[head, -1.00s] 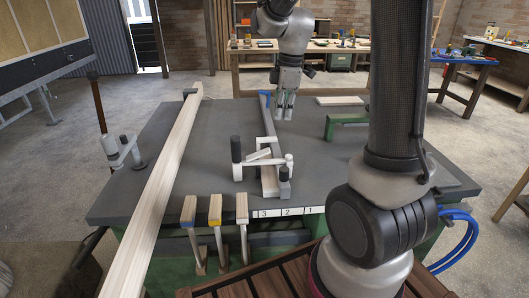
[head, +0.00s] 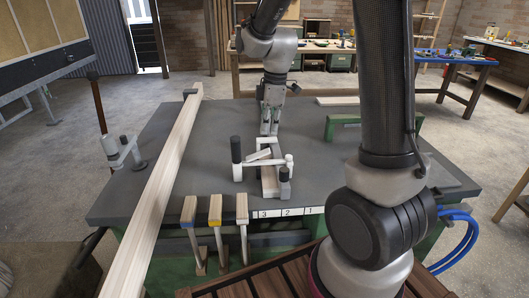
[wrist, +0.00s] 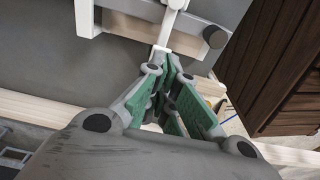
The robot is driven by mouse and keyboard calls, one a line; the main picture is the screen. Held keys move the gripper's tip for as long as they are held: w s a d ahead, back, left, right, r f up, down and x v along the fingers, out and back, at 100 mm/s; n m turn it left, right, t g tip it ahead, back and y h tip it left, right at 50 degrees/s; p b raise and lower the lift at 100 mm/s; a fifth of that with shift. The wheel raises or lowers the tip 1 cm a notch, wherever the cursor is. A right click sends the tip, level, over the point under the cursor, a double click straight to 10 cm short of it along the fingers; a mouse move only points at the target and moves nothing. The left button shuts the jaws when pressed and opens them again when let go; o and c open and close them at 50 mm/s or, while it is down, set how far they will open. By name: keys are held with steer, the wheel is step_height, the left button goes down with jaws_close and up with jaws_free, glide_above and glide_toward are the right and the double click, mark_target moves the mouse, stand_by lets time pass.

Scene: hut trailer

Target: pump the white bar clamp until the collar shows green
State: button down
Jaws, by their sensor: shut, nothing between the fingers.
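The white bar clamp (head: 263,162) lies on the dark grey bench top, with a dark upright handle at its left and a dark grey knob (head: 285,173) at its near right end. My gripper (head: 268,132) points down at the clamp's far end and hides part of its bar. In the wrist view, my gripper's green-padded fingers (wrist: 163,62) are closed together, close to the end of a white lever (wrist: 172,22). Whether they touch it I cannot tell. A dark round knob (wrist: 215,37) is beside the lever. I cannot make out a green collar.
A long pale timber (head: 165,185) runs along the bench's left side, near a grey post clamp (head: 125,152). A green frame (head: 345,120) stands at right.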

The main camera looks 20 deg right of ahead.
mark_target(267, 150)
steer(key=shift+a+f, duration=0.15)
steer(key=shift+f, duration=1.3)
steer(key=shift+a+f, duration=0.1)
steer(key=shift+f, duration=1.3)
steer(key=shift+w+f, duration=0.1)
steer(key=shift+f, duration=1.3)
steer(key=shift+s+d+r, duration=0.15)
steer(key=shift+d+r, duration=0.05)
steer(key=shift+d, duration=0.3)
steer(key=shift+s+d+r, duration=0.15)
steer(key=shift+s+d, duration=0.05)
steer(key=shift+d, duration=0.25)
steer(key=shift+s+d+r, duration=0.15)
steer(key=shift+d+r, duration=0.05)
steer(key=shift+d, duration=0.3)
step_height(267, 150, up, 12)
steer(key=d, duration=0.1)
steer(key=shift+s, duration=0.2)
